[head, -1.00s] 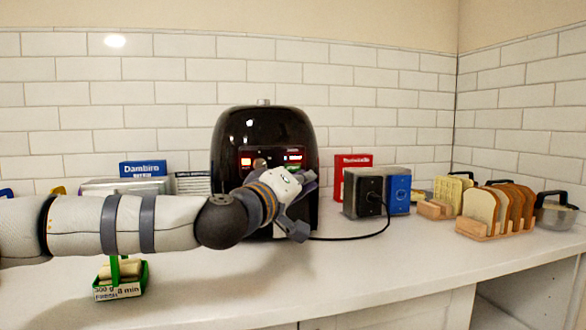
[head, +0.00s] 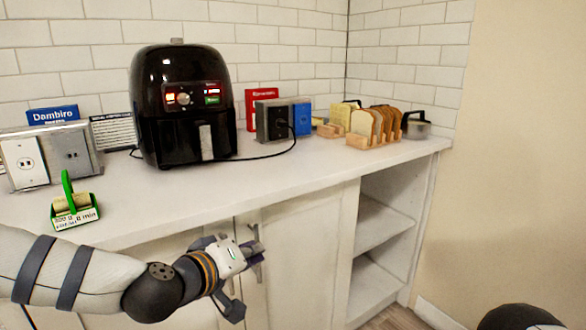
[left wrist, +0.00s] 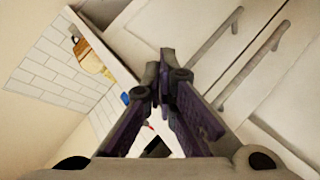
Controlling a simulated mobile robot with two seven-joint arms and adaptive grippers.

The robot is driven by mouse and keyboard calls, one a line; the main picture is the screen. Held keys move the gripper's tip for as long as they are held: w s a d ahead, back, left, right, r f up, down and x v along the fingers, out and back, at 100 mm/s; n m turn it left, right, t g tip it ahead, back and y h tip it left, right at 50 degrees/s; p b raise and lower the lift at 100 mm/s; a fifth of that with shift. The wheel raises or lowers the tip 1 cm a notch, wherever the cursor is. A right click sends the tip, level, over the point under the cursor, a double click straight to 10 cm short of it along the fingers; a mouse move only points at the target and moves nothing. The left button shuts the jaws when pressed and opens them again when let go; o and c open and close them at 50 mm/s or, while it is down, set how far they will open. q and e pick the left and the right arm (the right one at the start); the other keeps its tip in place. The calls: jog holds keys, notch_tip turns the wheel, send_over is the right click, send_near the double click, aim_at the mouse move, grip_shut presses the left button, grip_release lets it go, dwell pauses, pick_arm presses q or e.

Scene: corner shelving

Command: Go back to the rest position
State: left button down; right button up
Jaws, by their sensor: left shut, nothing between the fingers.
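My left gripper (head: 248,272) is in front of the cabinet doors, below the counter's front edge. It is shut and empty, and its arm comes in from the left. In the left wrist view the fingers (left wrist: 160,90) meet with nothing between them. A dark rounded shape at the bottom right of the head view may be part of my own body. My right gripper does not show.
Cabinet doors (head: 300,240) stand close behind my left gripper. Open shelves (head: 385,222) are at the right.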

pick_arm(q)
jog(key=s+f+m+g+y+p, duration=0.1)
jog(key=s+f+g, duration=0.3)
jog(key=s+f, duration=0.8)
jog(key=s+f+m+g+p, duration=0.15)
jog(key=s+f+g, duration=0.25)
jog(key=s+f, duration=0.75)
jog(key=s+a+g+y, duration=0.1)
jog(key=s+a+g, duration=0.1)
jog(key=s+a, duration=0.3)
jog(key=s+a+m+g+y+p, duration=0.1)
jog(key=s+a, duration=0.4)
jog(key=s, duration=0.9)
jog(key=s+a+g+y, duration=0.3)
jog(key=s+a, duration=0.2)
jog(key=s, duration=0.4)
jog(key=shift+s+g, duration=0.3)
jog(key=shift+s, duration=0.1)
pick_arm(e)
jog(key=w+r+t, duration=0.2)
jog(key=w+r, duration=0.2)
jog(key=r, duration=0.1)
pick_arm(q)
jog(key=shift+m, duration=0.25)
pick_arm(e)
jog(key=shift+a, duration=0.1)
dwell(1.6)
